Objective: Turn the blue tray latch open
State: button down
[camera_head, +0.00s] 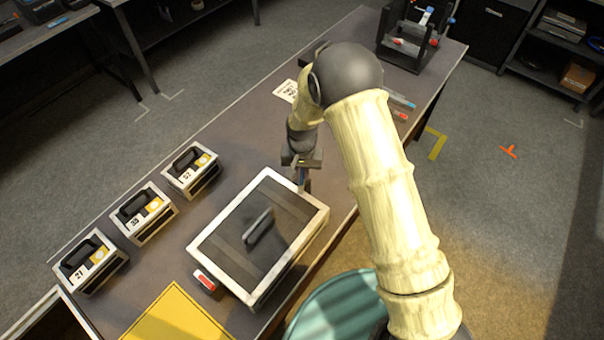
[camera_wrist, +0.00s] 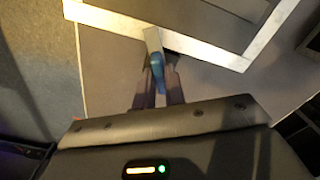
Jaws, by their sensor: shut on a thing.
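The tray (camera_head: 197,252) is a wide, shallow box with a pale rim and a dark lid with a black handle (camera_head: 257,229). It lies on the dark bench. My gripper (camera_head: 302,186) points down at the tray's far right corner. In the wrist view, my gripper (camera_wrist: 157,82) is shut on the blue tray latch (camera_wrist: 156,62), with a finger on each side. The latch's grey end lies against the pale rim (camera_wrist: 110,20). In the head view the latch is mostly hidden by the fingers. A red latch (camera_head: 204,280) sits at the tray's near left side.
Three numbered cases (camera_head: 190,171) with black handles stand in a row left of the tray. A yellow panel (camera_head: 175,316) lies at the near end. A dark rack (camera_head: 411,52) stands at the bench's far end. A teal round object (camera_head: 335,305) is beside the bench.

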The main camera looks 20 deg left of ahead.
aim_at(302, 174)
jog(key=n+b, duration=0.1)
jog(key=n, duration=0.5)
jog(key=shift+w+b, duration=0.1)
jog(key=shift+b, duration=0.2)
jog(key=n, duration=0.5)
jog(key=shift+a+r+n+b, duration=0.1)
jog(key=shift+n+b, duration=0.2)
jog(key=shift+n, duration=0.1)
jog(key=c, duration=1.5)
grip_release()
jog(key=shift+o, duration=0.2)
notch_tip(302, 174, up, 17)
jog(key=b, duration=0.2)
jog(key=shift+r, duration=0.15)
